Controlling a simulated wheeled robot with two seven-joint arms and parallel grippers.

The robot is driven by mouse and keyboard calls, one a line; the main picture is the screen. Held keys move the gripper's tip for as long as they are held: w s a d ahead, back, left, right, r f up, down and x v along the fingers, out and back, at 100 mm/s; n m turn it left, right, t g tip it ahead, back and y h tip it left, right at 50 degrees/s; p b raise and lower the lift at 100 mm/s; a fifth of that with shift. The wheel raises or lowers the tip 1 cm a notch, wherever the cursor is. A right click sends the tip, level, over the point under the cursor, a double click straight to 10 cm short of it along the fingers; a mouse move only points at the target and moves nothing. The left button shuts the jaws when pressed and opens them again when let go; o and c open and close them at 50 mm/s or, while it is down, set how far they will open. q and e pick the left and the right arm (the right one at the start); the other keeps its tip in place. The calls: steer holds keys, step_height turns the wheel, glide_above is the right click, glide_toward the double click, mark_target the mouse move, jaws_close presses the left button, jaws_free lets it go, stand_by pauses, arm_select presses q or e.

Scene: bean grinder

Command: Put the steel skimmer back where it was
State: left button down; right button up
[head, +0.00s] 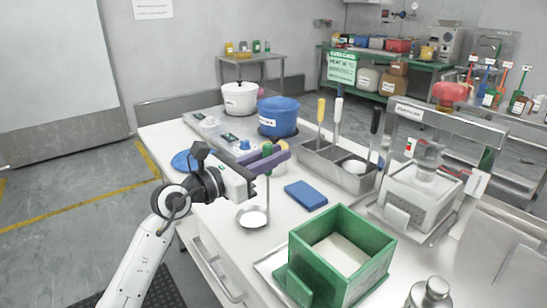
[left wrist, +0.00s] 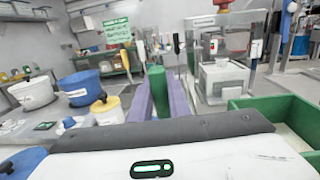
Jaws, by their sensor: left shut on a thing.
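The steel skimmer has a green handle (head: 267,150) and a round, shallow steel head (head: 253,217) that hangs below my left gripper (head: 270,160). The purple fingers are shut on the green handle, which also shows between them in the left wrist view (left wrist: 157,88). The handle is roughly upright, and the head is over the near left part of the white table. I cannot tell whether it touches the surface. A steel rack (head: 318,163) holds utensils with yellow (head: 321,109), white (head: 337,117) and black (head: 375,121) handles, to the right of the gripper.
A blue block (head: 306,195) lies right of the skimmer. A green open box (head: 351,219) stands in front, with a clear-topped machine (head: 419,192) behind it at right. A blue tub (head: 278,118) and a white pot (head: 240,98) stand at the back.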

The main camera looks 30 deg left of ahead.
arm_select(q)
steer(key=c, duration=1.7)
jaws_free()
steer(key=shift+o, duration=0.2)
steer(key=shift+s+a, duration=0.15)
steer(key=shift+s, duration=0.15)
steer(key=b+v, duration=0.1)
steer(key=v, duration=1)
steer(key=shift+s+b, duration=0.2)
steer(key=shift+b, duration=0.1)
